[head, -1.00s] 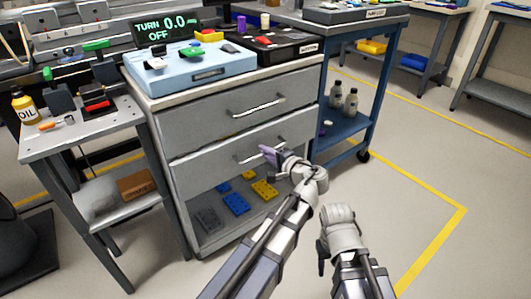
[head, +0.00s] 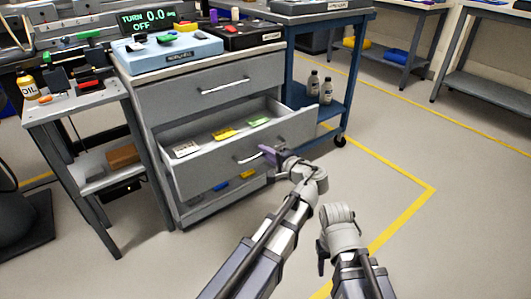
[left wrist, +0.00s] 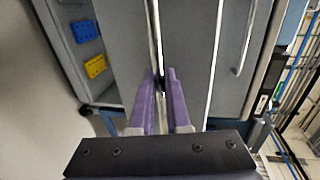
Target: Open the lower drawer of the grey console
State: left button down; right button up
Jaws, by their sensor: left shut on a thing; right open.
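The grey console (head: 160,108) stands at centre left in the head view. Its lower drawer (head: 208,172) is pulled well out, with its inside visible; a pale box, a yellow piece and a green piece lie in it. The upper drawer (head: 165,97) is closed. My left gripper (head: 268,153) is shut on the lower drawer's bar handle (head: 245,159), at its right end. The left wrist view shows the purple fingers (left wrist: 162,76) at the handle bar (left wrist: 152,25). My right gripper (head: 322,256) is open and empty, low over the floor, its fingers partly hidden.
A side table (head: 75,105) with an oil bottle (head: 27,85) stands left of the console. A blue cart (head: 340,98) with two bottles stands to the right. A light blue box (head: 165,54) sits on the console. The floor to the right is clear, marked with yellow lines.

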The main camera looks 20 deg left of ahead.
pick_arm(q)
jog(key=shift+d, duration=0.1)
pick_arm(e)
jog(key=shift+s+d, duration=0.1)
pick_arm(q)
jog(key=c, duration=0.9)
grip_release()
